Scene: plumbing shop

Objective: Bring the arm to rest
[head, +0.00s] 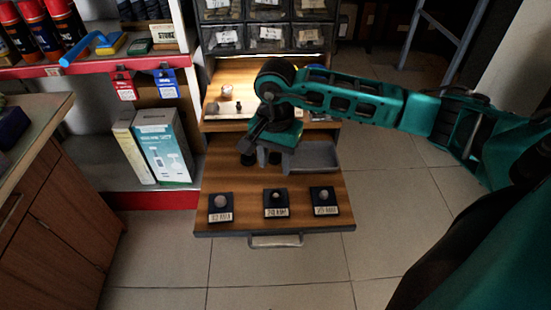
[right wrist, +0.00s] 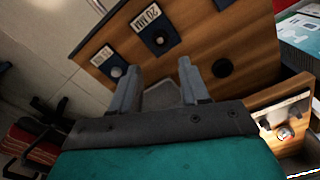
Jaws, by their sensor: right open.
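My right arm reaches in from the right in the head view. Its gripper (head: 268,160) hangs over the pulled-out wooden drawer (head: 225,175), behind a row of three dark blocks. In the right wrist view the two grey fingers (right wrist: 160,82) stand apart with nothing between them. The blocks are a left one (head: 220,207), a middle one (head: 276,203) and a right one (head: 323,200), each with a label and a small rounded piece on top. The middle label reads 20 MM in the right wrist view (right wrist: 160,35). My left gripper is not in view.
A grey tray (head: 318,156) lies on the drawer, right of the gripper. A lit shelf (head: 215,100) with small parts is behind. Boxes (head: 162,148) and a red-edged shelf stand left, a wooden cabinet (head: 50,200) far left. The tiled floor in front is clear.

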